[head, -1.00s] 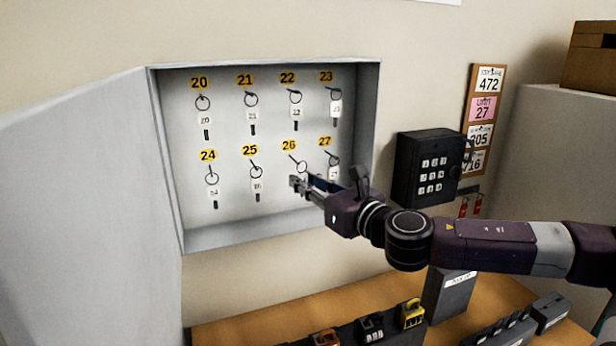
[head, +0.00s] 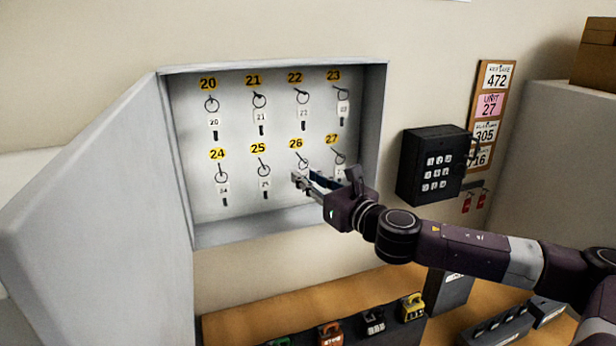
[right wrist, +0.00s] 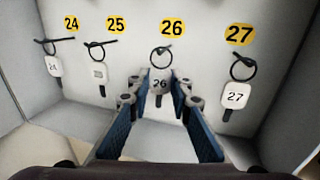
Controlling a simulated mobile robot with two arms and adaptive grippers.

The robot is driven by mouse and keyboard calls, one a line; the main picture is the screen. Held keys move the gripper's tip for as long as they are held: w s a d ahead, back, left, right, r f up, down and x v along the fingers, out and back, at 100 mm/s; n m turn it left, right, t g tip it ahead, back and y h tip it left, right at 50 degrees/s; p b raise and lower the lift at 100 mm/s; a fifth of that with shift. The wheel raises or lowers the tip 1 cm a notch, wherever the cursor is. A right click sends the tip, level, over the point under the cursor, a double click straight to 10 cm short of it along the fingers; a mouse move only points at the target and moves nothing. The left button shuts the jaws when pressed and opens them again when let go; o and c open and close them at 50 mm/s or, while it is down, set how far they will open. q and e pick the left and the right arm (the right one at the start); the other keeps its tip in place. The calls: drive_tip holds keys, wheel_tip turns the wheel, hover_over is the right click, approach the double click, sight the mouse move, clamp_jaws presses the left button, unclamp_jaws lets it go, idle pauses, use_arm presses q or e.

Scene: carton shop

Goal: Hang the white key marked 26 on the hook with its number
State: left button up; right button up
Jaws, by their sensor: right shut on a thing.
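The white key marked 26 (right wrist: 159,85) is in my right gripper, its white tag between the fingertips in the right wrist view. Its ring (right wrist: 162,59) stands above the fingertips at the hook under the yellow 26 label (right wrist: 172,27). The ring overlaps the hook's tip; I cannot tell for certain whether it is around it. In the head view the ring (head: 302,162) shows below the 26 label (head: 296,143). My right gripper (head: 308,182) is shut on the key and hides most of it there. My left gripper is out of view.
The key cabinet (head: 240,236) has its door (head: 95,215) open at the left. Keys hang on the neighbouring hooks, including key 27 (right wrist: 236,95) close at the right. A black keypad box (head: 432,165) is right of the cabinet. Padlocks stand on the table below.

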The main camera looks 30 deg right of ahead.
idle(0.4)
drive_tip(key=o, duration=0.9)
drive_tip(key=shift+o, duration=0.2)
drive_tip(key=shift+d, duration=0.1)
drive_tip(key=shift+s+d+f, duration=0.2)
drive_tip(key=shift+s+d, duration=0.1)
drive_tip(key=shift+s, duration=0.45)
drive_tip(key=s, duration=1)
drive_tip(key=shift+s+a+r, duration=0.2)
drive_tip(key=shift+s+a, duration=0.05)
drive_tip(key=shift+s, duration=0.05)
